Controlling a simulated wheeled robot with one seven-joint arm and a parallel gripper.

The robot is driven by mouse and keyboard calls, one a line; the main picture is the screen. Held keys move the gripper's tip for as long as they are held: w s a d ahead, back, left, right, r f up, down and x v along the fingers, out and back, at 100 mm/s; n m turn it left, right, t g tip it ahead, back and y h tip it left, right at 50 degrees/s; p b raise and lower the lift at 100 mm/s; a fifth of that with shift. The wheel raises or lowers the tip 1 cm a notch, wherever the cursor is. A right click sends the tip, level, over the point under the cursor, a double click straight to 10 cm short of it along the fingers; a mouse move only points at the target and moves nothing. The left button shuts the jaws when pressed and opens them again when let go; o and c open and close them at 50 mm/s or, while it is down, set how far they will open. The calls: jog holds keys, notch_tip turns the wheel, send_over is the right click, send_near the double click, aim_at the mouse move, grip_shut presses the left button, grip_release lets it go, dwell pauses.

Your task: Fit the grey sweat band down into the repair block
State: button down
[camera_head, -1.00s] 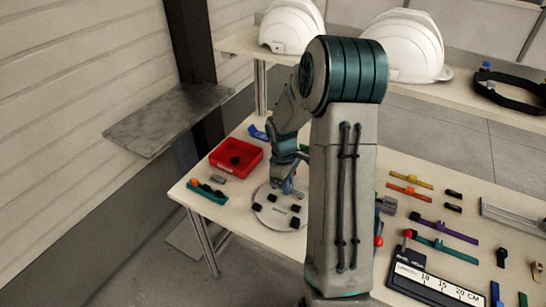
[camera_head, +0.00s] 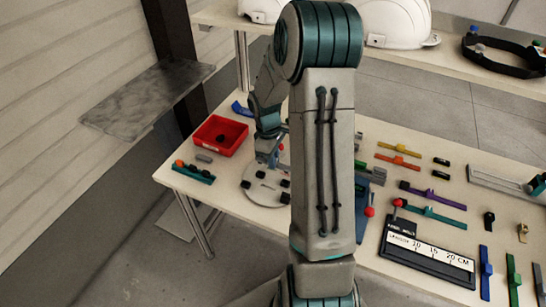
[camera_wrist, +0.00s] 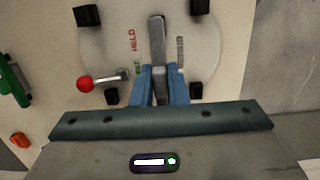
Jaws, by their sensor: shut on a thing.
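My gripper (camera_wrist: 159,88), with blue fingers, is shut on a narrow grey bar (camera_wrist: 157,32), which looks like the grey sweat band. In the wrist view the bar points away from me over a pale round plate (camera_wrist: 110,42). The fingers hide its near part, and I cannot tell whether it touches the plate. In the head view my gripper is low over the same plate (camera_head: 254,193), partly behind my arm. I cannot identify the repair block for sure; a grey slotted piece (camera_head: 376,171) shows just right of my arm, partly hidden.
The plate carries black blocks (camera_wrist: 87,15) and a red-knobbed lever (camera_wrist: 86,84). A red bin (camera_head: 221,136) and green rack (camera_head: 193,173) stand left. Coloured strips (camera_head: 432,195) and a ruled board (camera_head: 428,257) lie right. White helmets (camera_head: 395,22) stand on the rear shelf.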

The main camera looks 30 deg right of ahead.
jog(key=shift+f+b, duration=1.1)
jog(key=shift+f, duration=0.8)
jog(key=shift+f+b, duration=0.85)
jog(key=shift+f, duration=0.35)
jog(key=c, duration=1.3)
grip_release()
jog(key=shift+c, duration=0.2)
jog(key=shift+r, duration=0.1)
jog(key=r, duration=0.4)
jog(key=w+r, duration=0.1)
jog(key=r, duration=0.4)
jog(key=a+r, duration=0.1)
jog(key=r, duration=0.3)
jog(key=shift+w+r+b, duration=0.15)
jog(key=shift+r+b, duration=0.15)
jog(key=shift+r, duration=0.05)
